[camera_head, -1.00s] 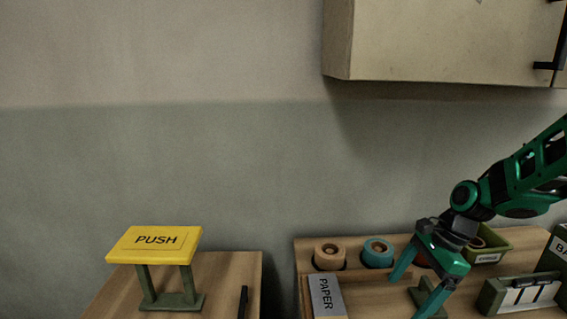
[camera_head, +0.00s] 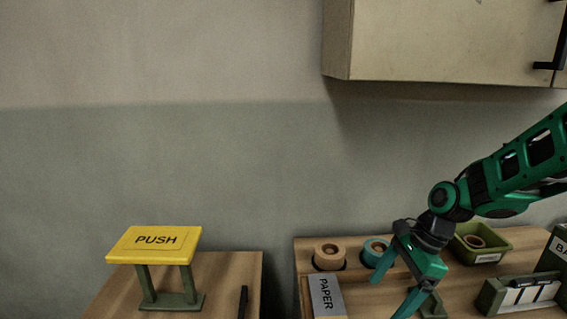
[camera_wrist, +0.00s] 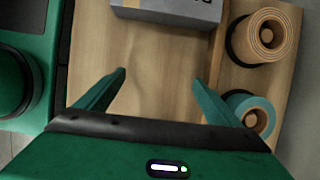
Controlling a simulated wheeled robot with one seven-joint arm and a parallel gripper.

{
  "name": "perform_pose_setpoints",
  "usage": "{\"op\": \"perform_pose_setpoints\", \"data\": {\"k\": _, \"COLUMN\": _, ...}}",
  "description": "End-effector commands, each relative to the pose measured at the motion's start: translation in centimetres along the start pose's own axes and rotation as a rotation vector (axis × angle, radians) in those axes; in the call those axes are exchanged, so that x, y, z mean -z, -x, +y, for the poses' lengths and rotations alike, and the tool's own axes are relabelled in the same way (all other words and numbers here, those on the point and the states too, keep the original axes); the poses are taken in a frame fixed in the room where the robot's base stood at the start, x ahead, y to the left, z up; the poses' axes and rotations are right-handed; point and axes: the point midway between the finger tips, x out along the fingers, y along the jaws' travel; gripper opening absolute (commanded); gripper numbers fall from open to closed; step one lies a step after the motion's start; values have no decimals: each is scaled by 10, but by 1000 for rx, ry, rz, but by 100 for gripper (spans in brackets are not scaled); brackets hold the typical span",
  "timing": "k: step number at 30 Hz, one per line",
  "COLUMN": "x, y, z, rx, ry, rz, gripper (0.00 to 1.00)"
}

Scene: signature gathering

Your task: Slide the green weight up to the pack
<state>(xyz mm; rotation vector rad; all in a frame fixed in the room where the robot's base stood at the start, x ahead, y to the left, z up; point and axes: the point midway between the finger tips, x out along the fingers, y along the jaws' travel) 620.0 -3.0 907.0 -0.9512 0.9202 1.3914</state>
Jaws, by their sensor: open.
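The grey pack marked PAPER (camera_head: 326,296) lies on the right-hand table, at its left side. Its edge also shows at the top of the wrist view (camera_wrist: 170,10). A dark green piece (camera_head: 434,306), apparently the green weight, stands on the table right of the pack and is partly hidden by my gripper. My gripper (camera_head: 386,298) is open between the pack and this piece, pointing down. In the wrist view, the space between my fingers (camera_wrist: 160,78) shows only bare wood, with the pack beyond the fingertips. The weight does not show there.
A tan roll (camera_head: 329,256) and a teal roll (camera_head: 375,252) stand at the table's back edge. A green bin (camera_head: 490,250) and a green holder (camera_head: 520,295) are to the right. A yellow PUSH plate (camera_head: 155,243) stands on the left table, across a gap.

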Motion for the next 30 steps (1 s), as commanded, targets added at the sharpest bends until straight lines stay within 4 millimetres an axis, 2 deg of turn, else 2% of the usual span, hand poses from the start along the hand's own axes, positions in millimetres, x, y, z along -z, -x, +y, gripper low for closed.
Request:
{"op": "perform_pose_setpoints", "data": {"k": 15, "x": -1, "y": 0, "z": 0, "rx": 0, "ry": 0, "rz": 0, "gripper": 87}}
{"op": "perform_pose_setpoints", "data": {"k": 30, "x": -16, "y": -6, "z": 0, "rx": -1, "ry": 0, "rz": 0, "gripper": 87}}
